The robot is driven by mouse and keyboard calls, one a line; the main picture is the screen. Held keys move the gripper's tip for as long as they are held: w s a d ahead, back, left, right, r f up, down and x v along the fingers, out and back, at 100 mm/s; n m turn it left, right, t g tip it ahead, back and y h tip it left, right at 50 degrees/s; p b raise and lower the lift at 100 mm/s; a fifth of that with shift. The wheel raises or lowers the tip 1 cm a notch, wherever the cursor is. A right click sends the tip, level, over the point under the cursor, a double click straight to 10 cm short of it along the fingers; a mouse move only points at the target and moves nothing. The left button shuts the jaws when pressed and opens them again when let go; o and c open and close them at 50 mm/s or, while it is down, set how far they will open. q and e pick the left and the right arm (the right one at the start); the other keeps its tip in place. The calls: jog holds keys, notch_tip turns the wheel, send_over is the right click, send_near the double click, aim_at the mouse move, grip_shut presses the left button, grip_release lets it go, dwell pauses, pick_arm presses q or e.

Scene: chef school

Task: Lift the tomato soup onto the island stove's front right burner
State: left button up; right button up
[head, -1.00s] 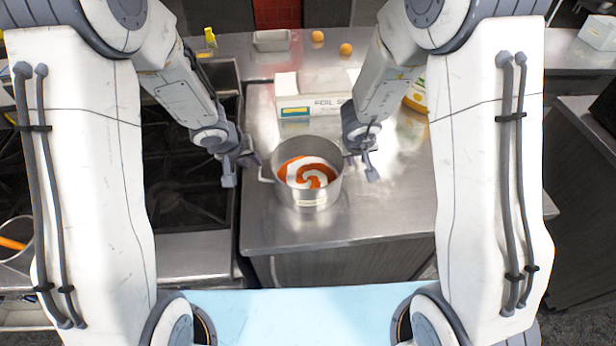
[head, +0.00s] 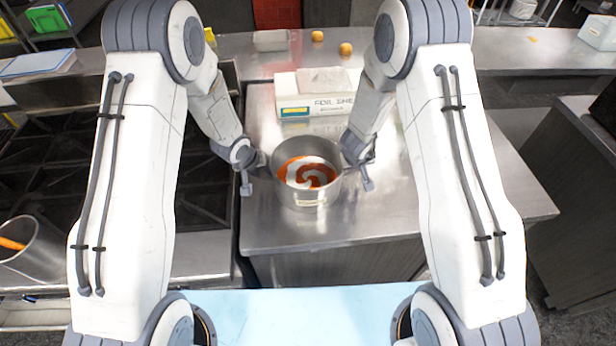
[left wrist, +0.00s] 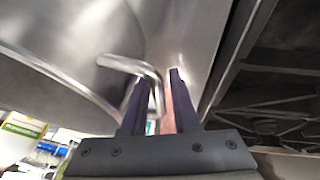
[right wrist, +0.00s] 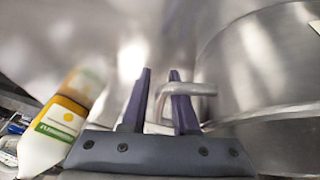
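The tomato soup is a steel pot (head: 309,196) of orange soup with a pale swirl (head: 306,173), upright on the steel counter (head: 330,232). My left gripper (head: 246,182) is at the pot's left side; in the left wrist view its fingers (left wrist: 159,85) are apart, with the loop handle (left wrist: 130,64) reaching between them. My right gripper (head: 366,180) is at the right side; in the right wrist view its fingers (right wrist: 160,80) are apart around the other handle (right wrist: 198,89). The island stove (head: 205,190) is left of the counter, partly hidden by my left arm; its front right burner is not clearly visible.
A foil box (head: 318,103) stands behind the pot. A yellow-labelled bottle (right wrist: 62,120) shows in the right wrist view. A metal container with something orange (head: 35,255) is at the far left. Counter front of the pot is clear.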

pick_arm(q)
jog(key=shift+w+f, duration=0.1)
jog(key=shift+f, duration=0.1)
pick_arm(e)
jog(key=shift+w+f, duration=0.1)
jog(key=shift+f, duration=0.1)
pick_arm(q)
grip_shut()
pick_arm(e)
grip_shut()
pick_arm(q)
jog(key=shift+r, duration=0.15)
pick_arm(e)
jog(key=shift+r, duration=0.1)
dwell(0.7)
